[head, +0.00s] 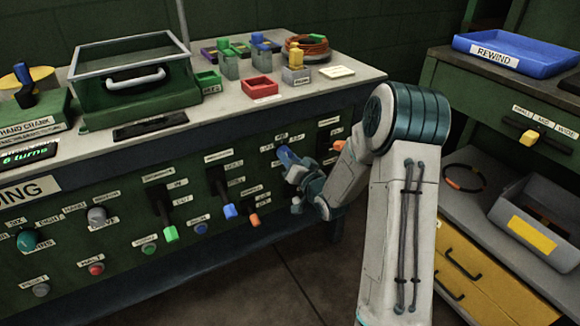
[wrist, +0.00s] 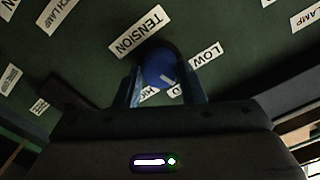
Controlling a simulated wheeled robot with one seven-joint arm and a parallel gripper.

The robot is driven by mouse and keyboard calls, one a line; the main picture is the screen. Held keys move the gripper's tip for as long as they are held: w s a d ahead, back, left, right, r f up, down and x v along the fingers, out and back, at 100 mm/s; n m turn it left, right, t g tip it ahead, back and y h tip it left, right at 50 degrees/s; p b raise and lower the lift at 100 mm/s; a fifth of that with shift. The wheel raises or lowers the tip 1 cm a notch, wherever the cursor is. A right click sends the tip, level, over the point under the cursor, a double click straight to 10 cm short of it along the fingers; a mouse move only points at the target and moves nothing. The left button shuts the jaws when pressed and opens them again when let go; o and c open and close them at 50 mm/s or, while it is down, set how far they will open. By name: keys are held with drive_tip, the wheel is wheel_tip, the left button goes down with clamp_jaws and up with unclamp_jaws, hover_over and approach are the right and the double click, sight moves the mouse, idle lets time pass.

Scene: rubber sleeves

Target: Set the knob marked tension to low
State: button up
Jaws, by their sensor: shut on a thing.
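The tension knob (wrist: 159,69) is round and blue on the dark green panel, below the TENSION label (wrist: 139,33) in the wrist view. A short pale mark shows on its face towards the lower right; I cannot tell which label it points to. The LOW label (wrist: 206,55) is to the right of the knob. Other setting labels below it are partly hidden by my fingers. My gripper (wrist: 160,88) is shut on the knob, one finger on each side.
Left of my gripper are a blue-tipped lever (head: 230,211), a green-tipped lever (head: 170,233) and an orange-tipped switch (head: 254,220). An orange control (head: 339,145) is close on the right. The bench top (head: 345,88) overhangs the panel. Floor in front is clear.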

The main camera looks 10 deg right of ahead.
drive_tip(key=n+b, duration=0.6)
drive_tip(key=shift+f+b, duration=0.1)
drive_tip(key=shift+b, duration=0.2)
drive_tip(key=shift+n, duration=0.3)
drive_tip(key=o, duration=1)
drive_tip(key=p+v, duration=0.2)
drive_tip(key=v, duration=1.1)
drive_tip(key=shift+s+d, duration=0.2)
drive_tip(key=shift+s, duration=0.15)
